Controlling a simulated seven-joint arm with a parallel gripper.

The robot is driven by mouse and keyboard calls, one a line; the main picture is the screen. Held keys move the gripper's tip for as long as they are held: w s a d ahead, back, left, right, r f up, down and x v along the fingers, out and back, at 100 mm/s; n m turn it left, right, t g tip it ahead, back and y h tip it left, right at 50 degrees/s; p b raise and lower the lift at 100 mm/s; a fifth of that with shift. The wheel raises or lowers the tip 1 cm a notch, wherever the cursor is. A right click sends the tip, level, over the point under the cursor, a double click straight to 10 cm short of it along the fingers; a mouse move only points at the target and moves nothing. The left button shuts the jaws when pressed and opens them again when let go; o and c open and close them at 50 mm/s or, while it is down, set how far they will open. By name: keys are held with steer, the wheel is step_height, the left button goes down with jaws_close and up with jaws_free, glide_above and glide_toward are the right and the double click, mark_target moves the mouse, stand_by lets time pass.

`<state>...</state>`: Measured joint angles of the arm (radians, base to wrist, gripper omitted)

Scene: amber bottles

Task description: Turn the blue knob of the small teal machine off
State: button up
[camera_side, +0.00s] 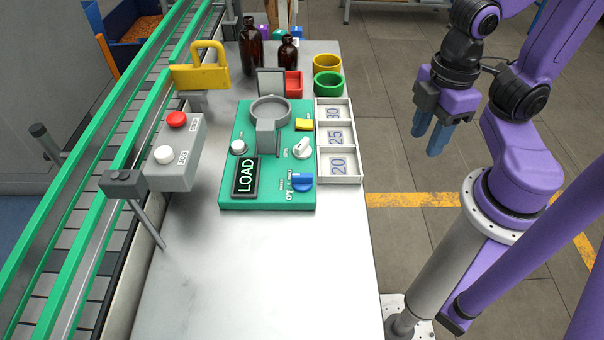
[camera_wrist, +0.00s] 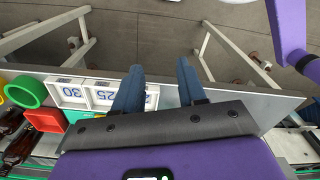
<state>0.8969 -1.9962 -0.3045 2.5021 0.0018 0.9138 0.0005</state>
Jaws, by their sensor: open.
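The small teal machine (camera_side: 268,199) sits on the metal table. Its blue knob (camera_side: 302,182) is at the machine's front right corner, beside the OFF lettering. A white knob (camera_side: 303,148) is behind it, another white knob (camera_side: 239,147) is to the left, and a LOAD display (camera_side: 245,177) is at the front left. My gripper (camera_side: 434,140) is raised to the right of the table, apart from the machine, with its blue fingers apart and nothing between them. In the wrist view my gripper (camera_wrist: 158,85) points past the table edge; the blue knob does not show there.
A white tray (camera_side: 339,182) with numbered compartments adjoins the machine's right side. Green (camera_side: 328,84) and yellow (camera_side: 327,64) rings, a red bin (camera_side: 292,84) and amber bottles (camera_side: 251,48) stand behind. A grey button box (camera_side: 172,155) and conveyor are at left. The table front is clear.

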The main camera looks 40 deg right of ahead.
mark_target(302, 175)
steer(key=w+a+r+m, duration=0.2)
steer(key=w+a+r, duration=0.4)
steer(key=a, duration=0.3)
steer(key=w+a+r+m, duration=0.2)
steer(key=w+a+r, duration=0.4)
steer(key=w+a, duration=0.15)
steer(key=f, duration=1.1)
steer(key=a+f, duration=0.1)
steer(key=f, duration=0.5)
steer(key=shift+s+f, duration=0.3)
steer(key=shift+s, duration=0.1)
jaws_close()
